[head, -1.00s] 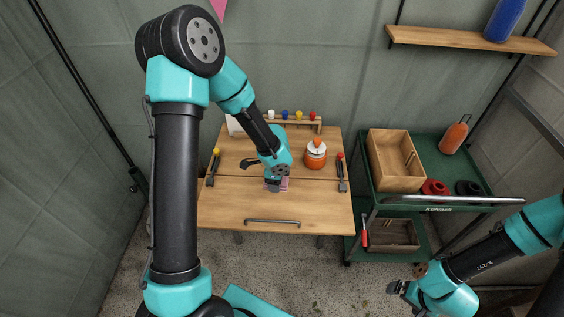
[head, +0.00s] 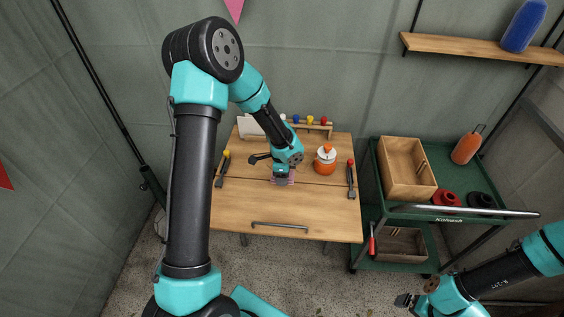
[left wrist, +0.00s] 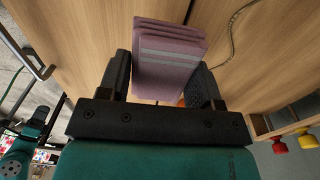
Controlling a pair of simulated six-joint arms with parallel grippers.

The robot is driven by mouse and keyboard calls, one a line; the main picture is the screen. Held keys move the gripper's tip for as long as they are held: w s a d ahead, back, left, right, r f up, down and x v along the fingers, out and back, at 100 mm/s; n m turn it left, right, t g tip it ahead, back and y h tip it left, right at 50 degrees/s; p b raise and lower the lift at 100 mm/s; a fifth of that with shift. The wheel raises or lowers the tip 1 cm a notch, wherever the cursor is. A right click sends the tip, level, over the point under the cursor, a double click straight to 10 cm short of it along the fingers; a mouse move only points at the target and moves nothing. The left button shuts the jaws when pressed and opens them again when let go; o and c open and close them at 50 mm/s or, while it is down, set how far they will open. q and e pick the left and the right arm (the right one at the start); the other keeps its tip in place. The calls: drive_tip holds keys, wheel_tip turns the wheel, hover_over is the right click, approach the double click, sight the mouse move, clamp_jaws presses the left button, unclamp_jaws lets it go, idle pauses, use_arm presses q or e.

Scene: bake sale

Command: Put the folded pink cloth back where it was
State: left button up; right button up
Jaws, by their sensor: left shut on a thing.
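The folded pink cloth (left wrist: 168,62), with a grey stripe, is between the fingers of my left gripper (left wrist: 163,85) in the left wrist view. In the head view only a little pink of the cloth (head: 283,182) shows at my left gripper (head: 282,178), above the wooden table (head: 290,212). The gripper is shut on the cloth. I cannot tell whether the cloth touches the table. My right gripper (head: 404,300) is at the lower right, away from the table; its jaws are too small to read.
An orange jar (head: 325,161) stands right of the left gripper. A rack with coloured knobs (head: 312,125) is at the back. A green cart (head: 465,197) with a wooden box (head: 406,168) stands to the right. The table's front is clear.

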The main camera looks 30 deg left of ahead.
use_arm(q)
drive_tip(key=w+a, duration=0.2)
drive_tip(key=w, duration=0.1)
drive_tip(key=w+a, duration=0.1)
drive_tip(key=w, duration=0.2)
drive_tip(key=w+a+f, duration=0.1)
drive_tip(key=w+a, duration=0.1)
drive_tip(key=w, duration=0.1)
drive_tip(key=shift+a, duration=0.3)
drive_tip(key=shift+f, duration=1.75)
drive_tip(key=o, duration=0.9)
drive_tip(key=shift+f, duration=0.1)
